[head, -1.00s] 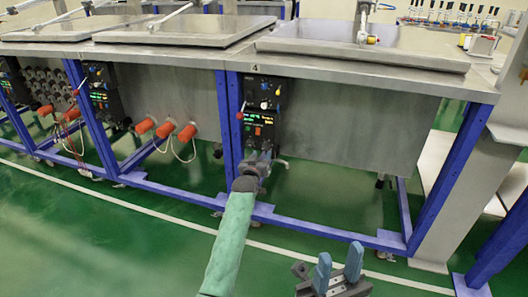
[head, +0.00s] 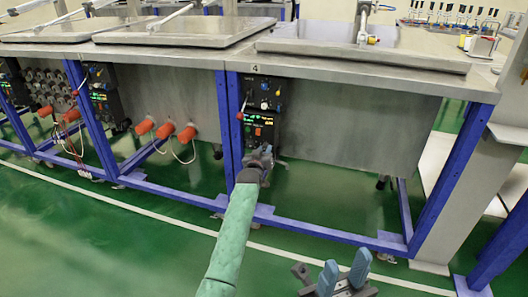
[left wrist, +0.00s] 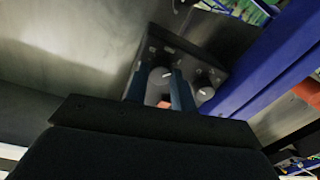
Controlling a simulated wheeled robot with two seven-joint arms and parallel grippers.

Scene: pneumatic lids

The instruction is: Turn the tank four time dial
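Tank four (head: 340,125) is the steel tank under the plate marked 4. Its black control box (head: 262,92) has small knobs, and a lit display unit sits below. My left gripper (head: 263,153) is at the lower edge of that unit and hides part of it. In the left wrist view, the fingers of my left gripper (left wrist: 159,75) are apart, one on each side of a round grey dial (left wrist: 160,80) with a white mark. I cannot tell whether they touch it. A second dial (left wrist: 205,93) sits to its right. Labels are unreadable. My right gripper (head: 344,276) is open and empty, low in front.
A blue frame post (head: 228,120) stands just left of the control box, and shows close by in the left wrist view (left wrist: 265,65). Red-orange handles (head: 165,130) stick out from the neighbouring tank. A low blue rail (head: 320,227) crosses in front. The green floor is clear.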

